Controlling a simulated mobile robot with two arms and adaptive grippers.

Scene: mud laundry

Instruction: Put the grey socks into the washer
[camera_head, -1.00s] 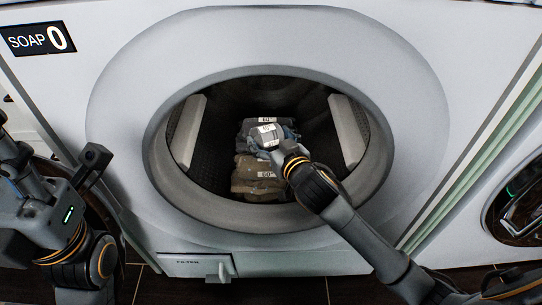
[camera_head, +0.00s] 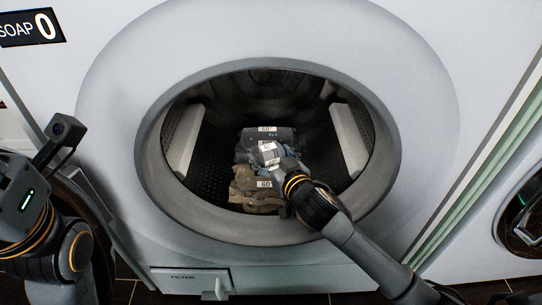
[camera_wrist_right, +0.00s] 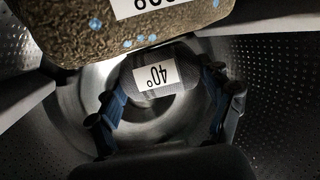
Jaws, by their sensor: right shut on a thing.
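The grey socks (camera_head: 268,153), a small grey roll with a white label, are inside the open drum of the washer (camera_head: 420,110). My right gripper (camera_head: 276,160) reaches in through the round door opening and is shut on them. In the right wrist view, its blue fingers (camera_wrist_right: 166,92) sit on both sides of the grey socks (camera_wrist_right: 178,74), whose label reads 40°. I cannot tell whether the socks rest on the clothes beneath. My left arm is at the left edge of the head view; its fingers do not show.
Inside the drum lie a dark grey folded garment (camera_head: 283,136) and brown clothes (camera_head: 243,182), with 60° labels. A speckled brown garment (camera_wrist_right: 70,40) is close in the right wrist view. The thick door rim (camera_head: 163,198) surrounds my right arm. Another machine (camera_head: 522,220) stands at right.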

